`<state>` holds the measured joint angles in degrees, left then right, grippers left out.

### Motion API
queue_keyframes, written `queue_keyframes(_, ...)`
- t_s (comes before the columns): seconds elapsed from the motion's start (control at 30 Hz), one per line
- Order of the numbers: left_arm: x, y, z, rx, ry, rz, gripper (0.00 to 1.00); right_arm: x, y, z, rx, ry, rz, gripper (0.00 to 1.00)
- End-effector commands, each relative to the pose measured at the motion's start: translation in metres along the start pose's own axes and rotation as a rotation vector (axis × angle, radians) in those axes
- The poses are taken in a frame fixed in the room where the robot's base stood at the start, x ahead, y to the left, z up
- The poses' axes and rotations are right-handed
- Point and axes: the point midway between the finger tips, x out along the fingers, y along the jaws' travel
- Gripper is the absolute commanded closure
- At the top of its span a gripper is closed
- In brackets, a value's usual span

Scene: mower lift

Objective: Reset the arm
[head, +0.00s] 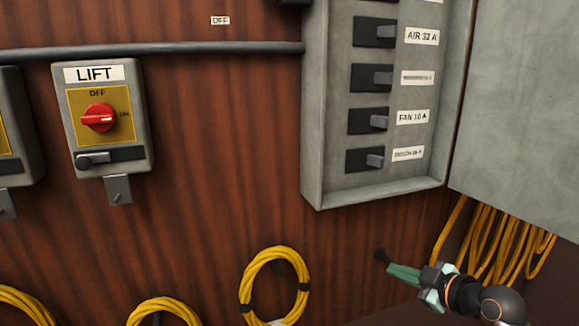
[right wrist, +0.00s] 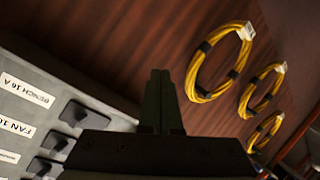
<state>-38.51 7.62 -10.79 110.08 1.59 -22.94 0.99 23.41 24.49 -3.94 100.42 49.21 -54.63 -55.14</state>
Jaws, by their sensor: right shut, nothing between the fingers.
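My right gripper (head: 398,271) is at the lower right of the head view, below the open breaker box and in front of the wood wall. Its green fingers are closed together with nothing between them. In the right wrist view the closed fingers (right wrist: 160,102) point up toward the wood wall, apart from the breakers and cables. My left gripper is not in view. The LIFT switch box (head: 107,160) hangs at the left. Its red knob (head: 98,117) has its white mark lying level, toward ON.
A grey breaker box (head: 315,120) holds labelled switches, including FAN 10 A (head: 412,117); its door (head: 525,100) stands open at right. Yellow cable coils hang below, one in the middle (head: 246,284) and a bundle (head: 500,245) right of my gripper. A conduit (head: 200,49) crosses the wall.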

Motion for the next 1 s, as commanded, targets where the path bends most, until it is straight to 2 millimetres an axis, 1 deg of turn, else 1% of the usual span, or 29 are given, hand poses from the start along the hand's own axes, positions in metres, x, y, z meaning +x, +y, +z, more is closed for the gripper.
queue_keyframes(0.03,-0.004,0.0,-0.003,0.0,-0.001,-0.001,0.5,0.004,-0.03,0.023,0.07,-0.042,-0.011,1.0)
queue_keyframes(0.07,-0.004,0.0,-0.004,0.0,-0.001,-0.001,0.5,0.006,-0.045,0.035,0.109,-0.065,-0.01,1.0)
queue_keyframes(0.1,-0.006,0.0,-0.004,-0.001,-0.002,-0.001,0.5,0.006,-0.066,0.051,0.16,-0.094,-0.008,1.0)
queue_keyframes(0.17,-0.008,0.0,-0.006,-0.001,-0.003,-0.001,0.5,0.004,-0.098,0.073,0.236,-0.137,-0.003,1.0)
queue_keyframes(0.2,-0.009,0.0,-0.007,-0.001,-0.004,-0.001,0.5,0.0,-0.119,0.087,0.282,-0.166,0.001,1.0)
queue_keyframes(0.27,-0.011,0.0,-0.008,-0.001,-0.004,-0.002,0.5,-0.007,-0.152,0.106,0.352,-0.205,0.008,1.0)
queue_keyframes(0.3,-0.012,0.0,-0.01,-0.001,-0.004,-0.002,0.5,-0.014,-0.174,0.117,0.398,-0.229,0.013,1.0)
queue_keyframes(0.37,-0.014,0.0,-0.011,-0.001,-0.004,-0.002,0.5,-0.026,-0.205,0.132,0.463,-0.265,0.022,1.0)
queue_keyframes(0.4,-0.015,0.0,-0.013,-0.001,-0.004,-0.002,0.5,-0.036,-0.226,0.14,0.506,-0.287,0.029,1.0)
queue_keyframes(0.43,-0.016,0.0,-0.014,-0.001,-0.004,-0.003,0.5,-0.044,-0.242,0.145,0.536,-0.304,0.033,1.0)
queue_keyframes(0.47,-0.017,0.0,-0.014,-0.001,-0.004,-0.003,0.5,-0.052,-0.257,0.15,0.568,-0.319,0.037,1.0)
queue_keyframes(0.5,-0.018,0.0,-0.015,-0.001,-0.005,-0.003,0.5,-0.063,-0.277,0.155,0.606,-0.338,0.044,1.0)
queue_keyframes(0.6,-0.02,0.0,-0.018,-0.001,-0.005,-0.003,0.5,-0.091,-0.317,0.164,0.689,-0.377,0.06,1.0)
queue_keyframes(0.7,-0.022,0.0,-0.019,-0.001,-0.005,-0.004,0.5,-0.113,-0.346,0.166,0.752,-0.403,0.071,1.0)
queue_keyframes(0.8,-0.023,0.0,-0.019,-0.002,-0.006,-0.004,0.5,-0.127,-0.363,0.166,0.79,-0.418,0.079,1.0)
queue_keyframes(0.9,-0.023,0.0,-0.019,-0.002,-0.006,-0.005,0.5,-0.134,-0.37,0.167,0.807,-0.423,0.083,1.0)
queue_keyframes(1.0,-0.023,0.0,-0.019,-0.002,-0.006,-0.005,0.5,-0.135,-0.371,0.167,0.81,-0.424,0.084,1.0)
